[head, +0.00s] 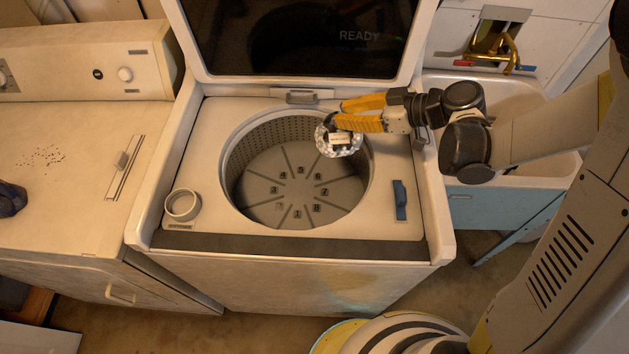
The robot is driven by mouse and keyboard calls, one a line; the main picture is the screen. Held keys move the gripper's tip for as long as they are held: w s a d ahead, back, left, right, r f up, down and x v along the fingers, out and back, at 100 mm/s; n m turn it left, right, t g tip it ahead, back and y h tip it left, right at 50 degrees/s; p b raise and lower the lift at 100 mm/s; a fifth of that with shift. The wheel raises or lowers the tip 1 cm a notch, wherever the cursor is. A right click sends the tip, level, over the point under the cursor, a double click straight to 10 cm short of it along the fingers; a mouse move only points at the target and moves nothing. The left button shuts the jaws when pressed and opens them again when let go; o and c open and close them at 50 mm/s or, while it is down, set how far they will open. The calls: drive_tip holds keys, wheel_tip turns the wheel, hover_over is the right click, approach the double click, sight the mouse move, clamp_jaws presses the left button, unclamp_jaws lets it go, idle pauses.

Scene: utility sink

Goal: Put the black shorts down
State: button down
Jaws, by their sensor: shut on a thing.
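My gripper (337,116), with orange fingers, is over the right rear part of the washer's open drum (300,190). It is shut on a small rounded bundle (338,148) with a pale, speckled surface, a light patch and a dark part by the fingertips. I cannot tell from its look whether this bundle is the black shorts. A dark, crumpled bundle (10,198) lies on the left machine's top at the picture's left edge, partly cut off. I cannot tell what it is either. The drum's visible floor is bare, with numbered sections.
The washer's lid (300,38) stands open behind the drum. A white ring-shaped cup (182,205) and a blue handle (400,199) flank the opening. The left machine (70,190) has a mostly clear top. A utility sink (515,100) with a brass tap (508,50) stands right.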

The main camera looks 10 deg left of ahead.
drive_tip(key=s+a+f+n+g+h+b, duration=0.2)
drive_tip(key=s+a+f+n+g+b, duration=0.2)
drive_tip(key=s+a+f+n+g, duration=0.85)
drive_tip(key=shift+m+t, duration=0.35)
drive_tip(key=shift+t, duration=0.1)
drive_tip(key=shift+w+a+f+b, duration=0.95)
drive_tip(key=shift+w+a+f, duration=0.2)
drive_tip(key=shift+f, duration=0.9)
drive_tip(key=shift+w+a+f+b, duration=0.95)
drive_tip(key=shift+a+f, duration=0.25)
drive_tip(key=shift+f, duration=0.9)
drive_tip(key=shift+w+a+f+b, duration=0.9)
drive_tip(key=shift+w+a+f, duration=0.25)
drive_tip(key=shift+f, duration=0.9)
drive_tip(key=shift+f, duration=0.1)
drive_tip(key=c, duration=1.4)
unclamp_jaws()
